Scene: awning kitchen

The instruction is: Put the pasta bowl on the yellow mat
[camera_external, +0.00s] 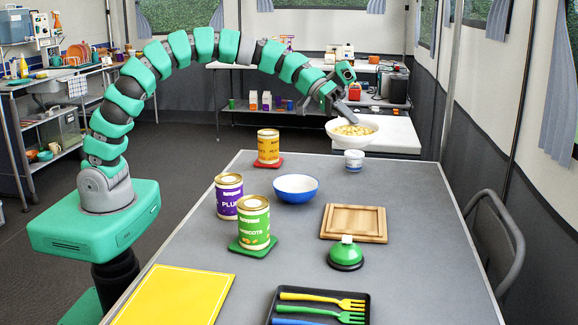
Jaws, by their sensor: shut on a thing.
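The pasta bowl (352,137) is a white bowl with yellowish pasta in it. The bowl is held up in the air, roughly level, above and behind the small white-and-blue jar. The yellow mat (176,297) lies flat at the table's near left corner, with nothing on it. The bowl is far from the mat, at the opposite end of the table. The fingertips are small and partly hidden at the bowl's rim.
On the grey table (290,230) stand an orange can (268,147), purple can (229,196), green can (254,223), blue bowl (296,188), jar (354,160), wooden board (354,222), green-topped object (346,254) and cutlery tray (300,297). Open tabletop lies between the green can and mat.

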